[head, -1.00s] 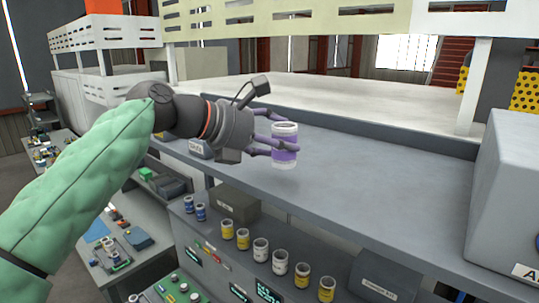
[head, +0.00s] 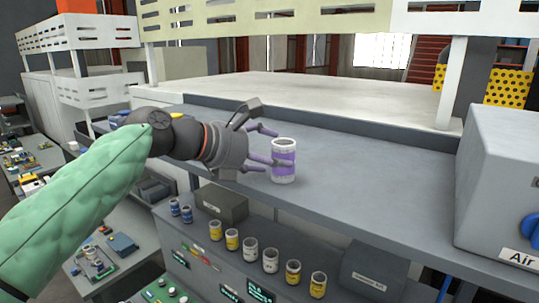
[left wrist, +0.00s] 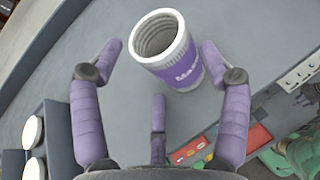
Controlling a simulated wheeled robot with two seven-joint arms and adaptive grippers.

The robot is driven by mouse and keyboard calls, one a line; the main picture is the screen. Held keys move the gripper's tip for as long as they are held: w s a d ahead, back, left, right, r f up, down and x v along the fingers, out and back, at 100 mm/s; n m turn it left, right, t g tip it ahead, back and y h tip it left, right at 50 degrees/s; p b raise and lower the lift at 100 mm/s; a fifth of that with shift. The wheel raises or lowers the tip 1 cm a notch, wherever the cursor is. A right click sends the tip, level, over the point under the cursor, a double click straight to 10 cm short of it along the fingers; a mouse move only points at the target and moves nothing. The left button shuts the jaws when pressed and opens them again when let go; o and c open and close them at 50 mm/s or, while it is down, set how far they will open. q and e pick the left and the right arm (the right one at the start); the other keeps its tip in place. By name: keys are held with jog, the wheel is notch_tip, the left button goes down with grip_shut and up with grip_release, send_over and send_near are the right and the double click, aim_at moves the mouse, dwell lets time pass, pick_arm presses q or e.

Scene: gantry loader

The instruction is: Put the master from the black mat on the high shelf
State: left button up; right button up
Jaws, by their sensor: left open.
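The master is a white can with a purple label (head: 285,150), open at the top. It stands upright on the grey high shelf (head: 370,180), near its front edge. My left gripper (head: 272,148) is open beside the can, its purple fingers reaching toward it from the left. In the left wrist view the can (left wrist: 182,62) sits between the spread fingertips, with gaps visible on both sides. The can's underside is hidden. I cannot make out the black mat. My right gripper is not in view.
A grey box labelled Air (head: 505,190) stands at the shelf's right end. Below the shelf, several yellow, white and blue cans (head: 250,248) stand in a row on a console. A white perforated rail (head: 270,20) runs above. The shelf between can and box is clear.

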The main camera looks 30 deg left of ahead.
pick_arm(q)
jog(key=shift+r, duration=0.1)
jog(key=shift+s+a+r+b, duration=0.1)
jog(key=shift+s+r+b, duration=0.1)
jog(key=shift+s+b, duration=0.1)
jog(key=b+v, duration=0.2)
jog(key=v, duration=0.8)
jog(key=shift+s, duration=0.25)
jog(key=shift+w+r, duration=0.1)
